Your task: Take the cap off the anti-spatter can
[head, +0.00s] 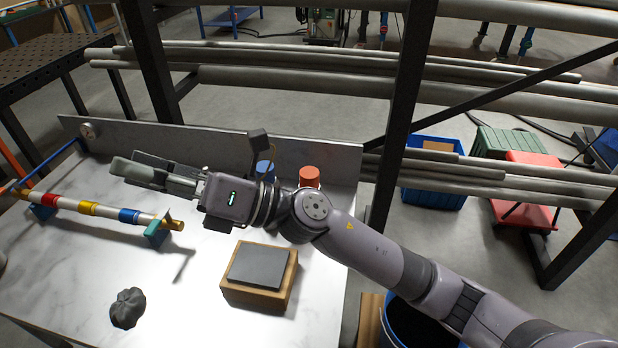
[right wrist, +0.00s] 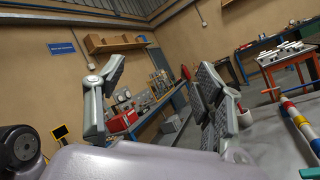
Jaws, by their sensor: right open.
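A red-orange cylindrical top (head: 310,175) shows at the back right of the table, behind my right arm. A blue rounded item (head: 265,167) stands left of it, partly hidden by my right wrist. I cannot tell for certain which of them belongs to the anti-spatter can; their lower parts are hidden. My right gripper (head: 140,171) is open and empty above the back left of the table, well to the left of both. Its two spread fingers (right wrist: 160,85) show in the right wrist view with nothing between them. My left gripper is not in view.
A pale rod with coloured bands (head: 105,211) lies on stands at the left. A grey lump (head: 127,308) and a wooden block with a dark plate (head: 258,275) sit in front. A grey panel (head: 225,145) backs the table (head: 190,310). A pipe rack (head: 400,110) stands behind.

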